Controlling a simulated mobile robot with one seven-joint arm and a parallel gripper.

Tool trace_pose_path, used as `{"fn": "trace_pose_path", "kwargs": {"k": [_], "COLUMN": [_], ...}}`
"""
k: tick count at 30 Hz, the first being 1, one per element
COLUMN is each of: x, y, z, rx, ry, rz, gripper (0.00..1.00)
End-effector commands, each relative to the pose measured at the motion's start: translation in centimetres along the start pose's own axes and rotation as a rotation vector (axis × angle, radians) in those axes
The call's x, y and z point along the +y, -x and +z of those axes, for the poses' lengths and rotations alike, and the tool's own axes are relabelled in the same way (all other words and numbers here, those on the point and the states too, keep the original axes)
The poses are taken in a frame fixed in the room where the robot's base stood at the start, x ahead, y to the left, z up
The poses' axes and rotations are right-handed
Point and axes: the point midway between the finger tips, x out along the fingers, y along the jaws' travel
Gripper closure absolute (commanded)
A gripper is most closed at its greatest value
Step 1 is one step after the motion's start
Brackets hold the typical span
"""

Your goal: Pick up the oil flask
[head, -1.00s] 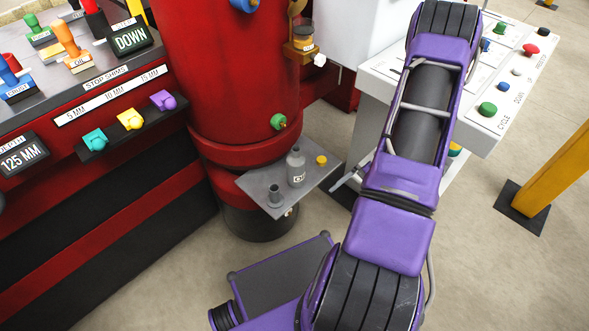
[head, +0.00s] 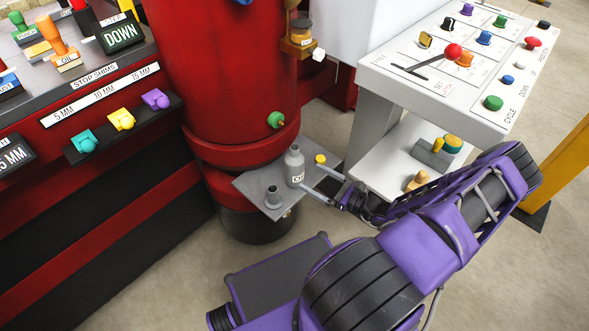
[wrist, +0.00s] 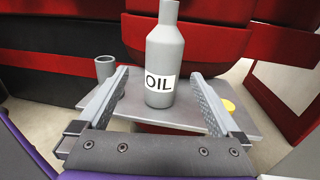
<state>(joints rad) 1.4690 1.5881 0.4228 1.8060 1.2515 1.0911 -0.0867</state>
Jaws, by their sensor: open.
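The oil flask (head: 294,166) is a grey bottle with a narrow neck and a white OIL label. It stands upright on a small grey shelf (head: 252,188) fixed to the red column. It also shows in the wrist view (wrist: 163,60), between and just beyond my fingers, its top cut off by the frame edge. My gripper (head: 318,182) is open, with nothing held, and reaches toward the flask from the right and front. In the wrist view my gripper (wrist: 165,103) has one finger on each side of the flask; I cannot tell whether either touches it.
On the shelf, a small grey cup (head: 272,196) stands left of the flask and a yellow cap (head: 320,159) lies right of it. The red column (head: 230,80) rises behind. A white control panel (head: 470,50) stands right, with a lower shelf (head: 395,165) holding several items.

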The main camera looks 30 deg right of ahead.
Motion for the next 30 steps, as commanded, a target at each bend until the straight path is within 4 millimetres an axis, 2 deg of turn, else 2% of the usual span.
{"fn": "trace_pose_path", "kwargs": {"k": [3,7,17,25,30], "x": [0.1,0.0,-0.1,-0.5,-0.6], "y": [-2.6,-4.6,-6.8,-10.6,-10.9], "z": [-0.1,-0.1,0.0,0.1,0.2], "rx": [-0.001,0.000,0.000,0.001,0.003], "ry": [0.000,0.002,0.002,0.002,0.002], "rz": [0.003,0.002,0.002,0.003,0.001], "gripper": [0.00,0.00,0.00,0.00,0.00]}}
